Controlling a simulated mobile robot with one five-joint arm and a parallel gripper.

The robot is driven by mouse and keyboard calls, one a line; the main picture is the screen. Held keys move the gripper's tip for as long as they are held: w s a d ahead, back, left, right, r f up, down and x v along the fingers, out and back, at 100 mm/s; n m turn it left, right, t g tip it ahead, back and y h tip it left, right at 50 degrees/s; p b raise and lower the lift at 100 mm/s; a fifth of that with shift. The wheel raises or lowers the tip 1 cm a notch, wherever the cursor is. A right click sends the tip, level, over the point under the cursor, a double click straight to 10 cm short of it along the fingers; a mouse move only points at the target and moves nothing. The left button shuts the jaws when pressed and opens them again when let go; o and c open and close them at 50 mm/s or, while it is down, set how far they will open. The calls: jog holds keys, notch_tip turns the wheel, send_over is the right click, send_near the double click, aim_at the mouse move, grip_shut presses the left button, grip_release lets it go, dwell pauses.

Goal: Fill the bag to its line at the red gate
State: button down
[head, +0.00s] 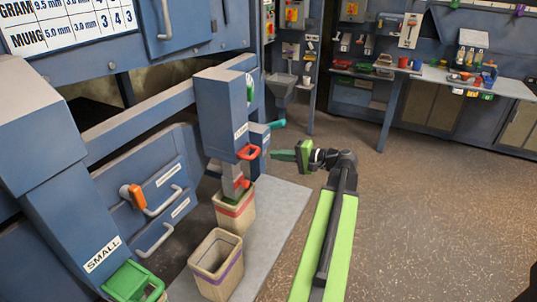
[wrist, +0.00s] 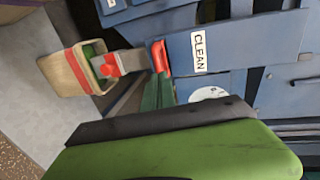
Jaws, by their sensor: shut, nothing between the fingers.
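The red gate handle (head: 249,152) sticks out low on the blue chute marked CLEAN (head: 220,110); it also shows in the wrist view (wrist: 160,57). Below the chute a grey spout with a red part (head: 240,183) reaches down to a tan bag (head: 234,221) with a red line around it near the top. In the wrist view the bag (wrist: 62,75) shows some green inside its mouth; its fill level against the line cannot be told. My green gripper (head: 275,155) is shut and empty, just right of the red handle, seemingly apart from it.
A second tan bag (head: 217,262) with a purple line stands in front on the grey plate (head: 280,212). A green handle (head: 132,282) is at lower left, an orange one (head: 133,193) on the left panel. A workbench (head: 450,78) stands behind; floor at right is clear.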

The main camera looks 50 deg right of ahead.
jog(key=p+v, duration=0.1)
jog(key=v, duration=0.7)
jog(key=shift+s, duration=0.2)
jog(key=shift+d, duration=0.1)
